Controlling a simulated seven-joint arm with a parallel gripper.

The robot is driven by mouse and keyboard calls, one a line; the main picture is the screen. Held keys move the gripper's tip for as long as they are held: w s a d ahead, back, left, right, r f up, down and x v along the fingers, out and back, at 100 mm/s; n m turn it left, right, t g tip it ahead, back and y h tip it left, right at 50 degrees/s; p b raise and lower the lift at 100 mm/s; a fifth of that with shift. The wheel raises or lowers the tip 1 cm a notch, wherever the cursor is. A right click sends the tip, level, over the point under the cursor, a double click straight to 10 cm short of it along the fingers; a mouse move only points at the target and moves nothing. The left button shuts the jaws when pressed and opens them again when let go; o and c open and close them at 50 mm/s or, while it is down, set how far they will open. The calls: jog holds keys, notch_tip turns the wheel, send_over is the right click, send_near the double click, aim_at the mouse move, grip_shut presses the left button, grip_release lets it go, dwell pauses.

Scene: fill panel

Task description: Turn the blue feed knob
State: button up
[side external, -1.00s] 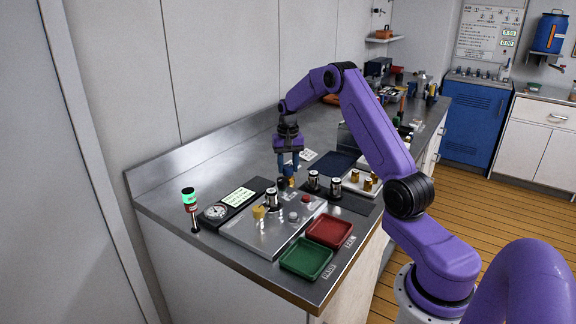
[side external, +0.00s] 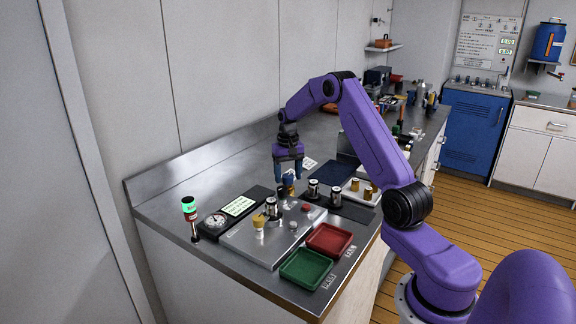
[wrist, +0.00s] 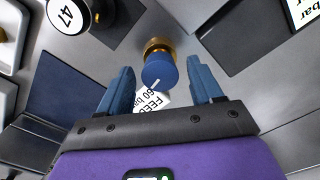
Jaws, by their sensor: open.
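The blue feed knob (wrist: 160,72) has a white pointer line and sits on a brass fitting. It shows in the middle of the wrist view, above a white label reading "FEED" and "60 bar" (wrist: 152,99). My gripper (wrist: 160,68) is open, with one blue finger on each side of the knob and a visible gap to both. In the side external view my gripper (side external: 288,173) points down over the knob (side external: 289,181), which is partly hidden by the fingers. I cannot tell whether the fingertips reach down to the knob's level.
Silver cylinders (side external: 313,189) stand right of the knob. The steel panel (side external: 249,238) carries a red button (side external: 305,208) and a yellow-topped part (side external: 258,222). A gauge (side external: 215,220), green-topped light (side external: 188,203), red tray (side external: 329,239) and green tray (side external: 306,268) are nearby.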

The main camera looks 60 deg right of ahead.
aim_at(288, 175)
notch_tip(288, 175, up, 17)
jog(key=shift+r, duration=0.2)
dwell(0.3)
dwell(0.4)
jog(key=s+a+n, duration=0.3)
jog(key=a+n, duration=0.1)
jog(key=a, duration=0.8)
jog(key=s+a+n, duration=0.3)
jog(key=a+n, duration=0.1)
jog(key=a, duration=0.8)
jog(key=s+a+f+n, duration=0.2)
jog(key=s+a+n, duration=0.25)
jog(key=s, duration=0.45)
jog(key=s+a+f+n, duration=0.25)
jog(key=s+a, duration=0.35)
jog(key=s, duration=0.4)
jog(key=s+d+f+n, duration=0.1)
jog(key=s+n, duration=0.3)
jog(key=s, duration=0.7)
jog(key=shift+s+d+f+n, duration=0.35)
jog(key=shift+f+n, duration=0.05)
jog(key=shift+f, duration=0.5)
